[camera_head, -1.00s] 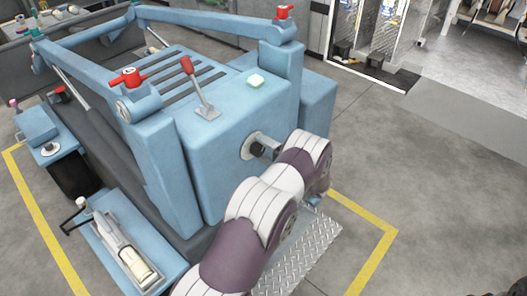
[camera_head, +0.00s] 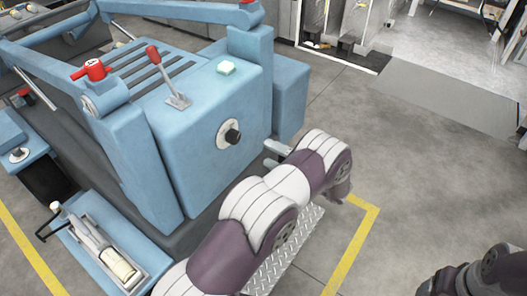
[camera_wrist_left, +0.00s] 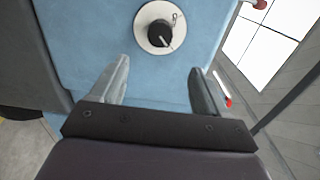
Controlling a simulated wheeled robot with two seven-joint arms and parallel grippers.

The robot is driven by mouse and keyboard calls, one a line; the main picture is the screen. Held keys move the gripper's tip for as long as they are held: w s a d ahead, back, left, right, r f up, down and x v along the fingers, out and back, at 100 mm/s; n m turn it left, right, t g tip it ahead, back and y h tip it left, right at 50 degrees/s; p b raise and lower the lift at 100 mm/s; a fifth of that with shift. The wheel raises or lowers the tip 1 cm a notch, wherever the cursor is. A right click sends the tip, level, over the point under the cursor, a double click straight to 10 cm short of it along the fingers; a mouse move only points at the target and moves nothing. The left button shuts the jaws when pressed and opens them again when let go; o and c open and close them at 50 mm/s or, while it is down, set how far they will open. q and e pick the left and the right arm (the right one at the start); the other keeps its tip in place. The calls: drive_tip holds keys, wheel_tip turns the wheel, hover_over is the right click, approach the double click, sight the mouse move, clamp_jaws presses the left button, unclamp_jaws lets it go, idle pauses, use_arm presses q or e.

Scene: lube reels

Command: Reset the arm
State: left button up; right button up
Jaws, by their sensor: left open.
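My left arm reaches in from the bottom in the head view, and its gripper (camera_head: 277,153) is just to the right of a blue machine (camera_head: 205,165). A black knob (camera_head: 233,136) on a pale round plate sits on the machine's side face. In the left wrist view the open, empty fingers (camera_wrist_left: 160,82) point toward the blue face. The knob (camera_wrist_left: 161,34) shows beyond them, between their lines and apart from them. Part of my right arm shows at the bottom right of the head view; its gripper is not visible.
A side tray (camera_head: 75,245) holds a cylinder device. Yellow floor lines (camera_head: 350,250) mark the zone. Open floor lies to the right.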

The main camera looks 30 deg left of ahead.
idle(0.4)
use_arm(q)
drive_tip(key=w+d+f+n+t+h, duration=0.2)
drive_tip(key=w+d+f+t+h, duration=0.3)
drive_tip(key=f, duration=0.3)
drive_tip(key=s+d+r+h+p, duration=0.2)
drive_tip(key=s+d+h, duration=0.1)
drive_tip(key=d+h, duration=0.7)
drive_tip(key=s+d+r+g+h+p, duration=0.1)
drive_tip(key=s+r+g+h, duration=0.2)
drive_tip(key=s, duration=0.4)
drive_tip(key=s+d+r+g+h, duration=0.1)
drive_tip(key=s+r+g, duration=0.1)
drive_tip(key=s+r, duration=0.35)
drive_tip(key=s+a+r+m+y+p, duration=0.1)
drive_tip(key=s+a+r, duration=0.3)
drive_tip(key=s+r, duration=0.6)
drive_tip(key=shift+s+a+r+p, duration=0.15)
drive_tip(key=shift+s+a+p, duration=0.2)
drive_tip(key=shift+p, duration=0.55)
